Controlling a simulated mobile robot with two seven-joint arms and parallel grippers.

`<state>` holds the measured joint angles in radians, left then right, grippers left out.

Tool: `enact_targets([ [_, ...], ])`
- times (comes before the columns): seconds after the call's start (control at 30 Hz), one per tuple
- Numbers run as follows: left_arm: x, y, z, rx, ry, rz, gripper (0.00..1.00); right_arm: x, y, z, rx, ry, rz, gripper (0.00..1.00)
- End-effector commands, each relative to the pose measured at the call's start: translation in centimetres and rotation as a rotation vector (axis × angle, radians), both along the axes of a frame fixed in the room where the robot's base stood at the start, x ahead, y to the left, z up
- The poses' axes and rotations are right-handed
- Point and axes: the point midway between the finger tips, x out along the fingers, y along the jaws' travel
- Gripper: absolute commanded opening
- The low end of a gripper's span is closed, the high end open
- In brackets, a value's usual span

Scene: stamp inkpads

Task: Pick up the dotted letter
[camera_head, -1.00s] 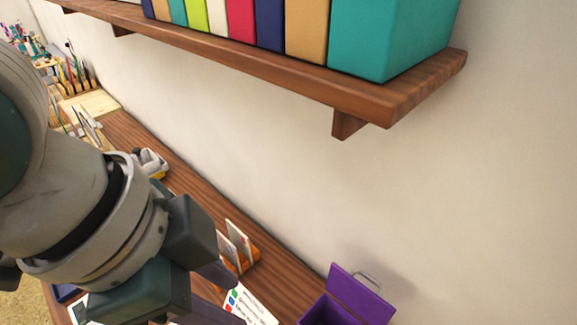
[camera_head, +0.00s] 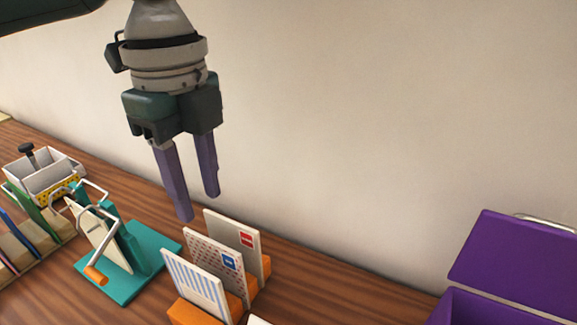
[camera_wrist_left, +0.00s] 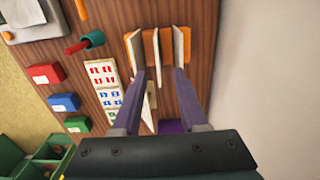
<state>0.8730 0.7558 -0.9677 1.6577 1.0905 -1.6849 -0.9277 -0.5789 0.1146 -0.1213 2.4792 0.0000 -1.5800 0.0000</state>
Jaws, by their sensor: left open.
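The dotted letter (camera_head: 217,262) stands upright in an orange holder (camera_head: 190,312), between a striped letter (camera_head: 193,285) in front and a plain letter with a red stamp (camera_head: 238,241) behind. My left gripper (camera_head: 198,206) is open and empty, pointing down above and slightly behind the letters. In the left wrist view the three letters show edge-on beyond the fingertips, with the dotted letter (camera_wrist_left: 158,48) in the middle and the spread fingers (camera_wrist_left: 160,75) short of it. My right gripper is not in view.
A purple box (camera_head: 515,262) with its lid up stands at the right. A teal stand (camera_head: 150,262) with a metal frame is left of the holder. The wall is close behind.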

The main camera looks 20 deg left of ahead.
Motion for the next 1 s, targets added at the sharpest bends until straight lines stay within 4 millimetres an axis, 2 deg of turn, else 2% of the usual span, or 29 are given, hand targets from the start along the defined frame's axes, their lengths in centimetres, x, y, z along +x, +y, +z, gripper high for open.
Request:
enact_targets([
  [0.1, -0.1, -0.1, -2.0, -0.001, 0.002, 0.0, 0.42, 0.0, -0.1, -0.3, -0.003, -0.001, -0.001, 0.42],
  [0.27, -0.1, -0.1, -3.4, -0.001, 0.001, 0.0, 0.42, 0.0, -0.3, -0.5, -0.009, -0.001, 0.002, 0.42],
  [0.6, -0.5, -0.4, -8.1, 0.0, 0.0, 0.0, 0.42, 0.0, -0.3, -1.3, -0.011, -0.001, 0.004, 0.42],
  [0.87, -0.5, -0.4, -8.3, 0.0, -0.002, 0.0, 0.42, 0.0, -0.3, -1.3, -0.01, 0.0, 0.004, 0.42],
  [1.0, -0.5, -0.4, -8.3, 0.0, -0.002, 0.0, 0.29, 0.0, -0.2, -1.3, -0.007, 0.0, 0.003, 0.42],
])
